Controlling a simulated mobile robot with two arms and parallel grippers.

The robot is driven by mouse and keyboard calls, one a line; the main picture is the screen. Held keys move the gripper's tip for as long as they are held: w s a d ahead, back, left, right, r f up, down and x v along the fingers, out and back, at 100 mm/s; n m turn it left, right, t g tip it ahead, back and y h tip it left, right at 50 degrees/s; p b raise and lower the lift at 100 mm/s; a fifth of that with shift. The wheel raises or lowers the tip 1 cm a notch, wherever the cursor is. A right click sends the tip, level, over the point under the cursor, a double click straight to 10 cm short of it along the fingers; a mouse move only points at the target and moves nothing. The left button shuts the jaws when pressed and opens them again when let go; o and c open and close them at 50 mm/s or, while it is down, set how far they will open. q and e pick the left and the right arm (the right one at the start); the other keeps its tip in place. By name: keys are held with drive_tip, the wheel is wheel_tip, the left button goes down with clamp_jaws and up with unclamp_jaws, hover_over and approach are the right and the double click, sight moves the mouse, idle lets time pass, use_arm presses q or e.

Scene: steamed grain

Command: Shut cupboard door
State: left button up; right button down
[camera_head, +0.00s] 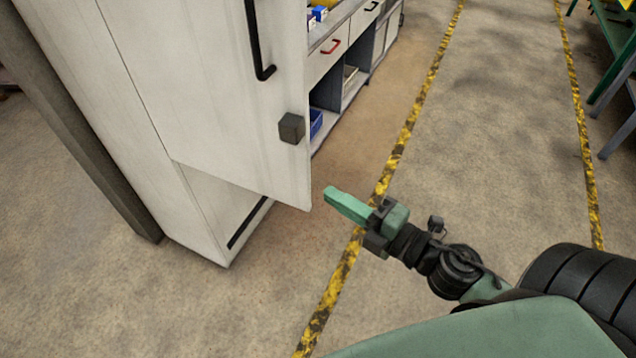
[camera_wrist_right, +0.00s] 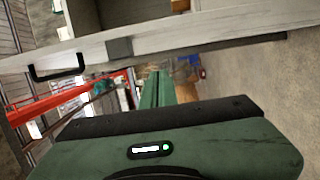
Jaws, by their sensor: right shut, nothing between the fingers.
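The white cupboard door (camera_head: 215,90) stands ajar in the head view, swung out from the tall white cupboard (camera_head: 200,205). It carries a black bar handle (camera_head: 262,60) and a dark square block (camera_head: 291,128) near its free edge. My right gripper (camera_head: 328,190) is shut and empty, just right of the door's lower free corner, with a small gap showing in the picture. In the right wrist view the door (camera_wrist_right: 200,35) crosses the top as a pale band, with its handle (camera_wrist_right: 55,68) at left, beyond the shut green fingers (camera_wrist_right: 157,75). My left gripper is out of view.
A workbench with drawers and open shelves (camera_head: 345,75) stands behind the door. Yellow-black floor tape (camera_head: 410,120) runs past my right gripper. Open floor (camera_head: 490,110) lies to the right, with a green-legged table (camera_head: 610,60) at the far right edge.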

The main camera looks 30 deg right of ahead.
sight(305, 158)
drive_tip(key=p+x, duration=0.1)
drive_tip(key=x, duration=0.2)
drive_tip(key=d+p+x, duration=0.1)
drive_tip(key=p+x, duration=0.1)
drive_tip(key=x, duration=0.2)
drive_tip(key=w+d+p+x, duration=0.1)
drive_tip(key=p+x, duration=0.1)
drive_tip(key=x, duration=0.2)
drive_tip(key=shift+s+r, duration=0.1)
drive_tip(key=shift+r, duration=0.3)
drive_tip(key=shift+w+d, duration=0.35)
drive_tip(key=shift+d, duration=0.3)
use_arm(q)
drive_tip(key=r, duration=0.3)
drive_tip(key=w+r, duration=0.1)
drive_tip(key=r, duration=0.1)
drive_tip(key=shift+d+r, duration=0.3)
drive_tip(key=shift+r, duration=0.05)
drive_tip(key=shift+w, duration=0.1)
